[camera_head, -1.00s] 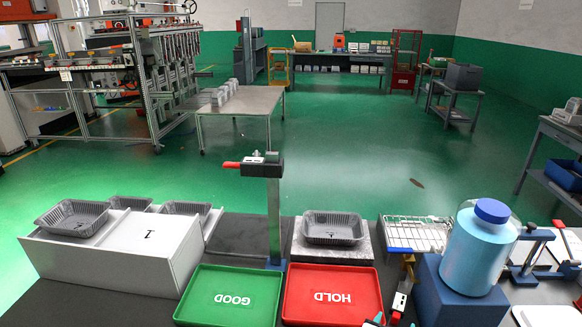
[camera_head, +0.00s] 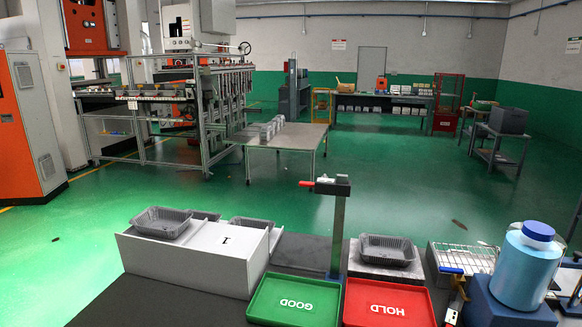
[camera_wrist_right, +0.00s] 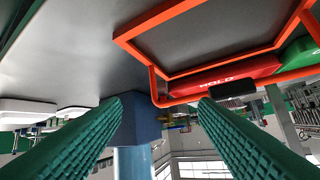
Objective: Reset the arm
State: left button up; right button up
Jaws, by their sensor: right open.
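My right gripper (camera_wrist_right: 167,100) shows in the right wrist view as two green ribbed fingers spread apart with nothing between them. It does not show clearly in the head view. Beyond its fingertips are a blue block (camera_wrist_right: 137,122) and a light blue cylinder (camera_wrist_right: 133,160). The red HOLD tray (camera_wrist_right: 222,77) lies beyond an orange frame (camera_wrist_right: 150,80) at the upper right. My left gripper is not in view.
The green GOOD tray (camera_head: 262,292) and red HOLD tray (camera_head: 350,300) lie side by side. A foil tray (camera_head: 387,262) sits behind HOLD. Another foil tray (camera_head: 163,233) rests on a white box (camera_head: 185,265). A blue-capped jar (camera_head: 522,275) stands right. A clamp post (camera_head: 338,235) rises behind the trays.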

jog(key=shift+s+d+f+m+g+y, duration=0.15)
jog(key=shift+f+m+g+y, duration=0.25)
jog(key=shift+f+m, duration=0.5)
jog(key=s+a+f+m+g+y, duration=0.3)
jog(key=s+m, duration=0.5)
jog(key=m, duration=0.4)
jog(key=s+a+f+m+g+y, duration=0.2)
jog(key=s+f+m+y, duration=0.15)
jog(key=s+m, duration=0.6)
notch_tip(320, 180, down, 25)
jog(key=m+g, duration=0.2)
jog(key=s+d+f, duration=0.3)
jog(key=s+f, duration=1.3)
jog(key=f, duration=0.1)
jog(key=shift+s+g+h, duration=0.3)
jog(key=shift+g+h, duration=0.05)
jog(key=shift+g, duration=0.05)
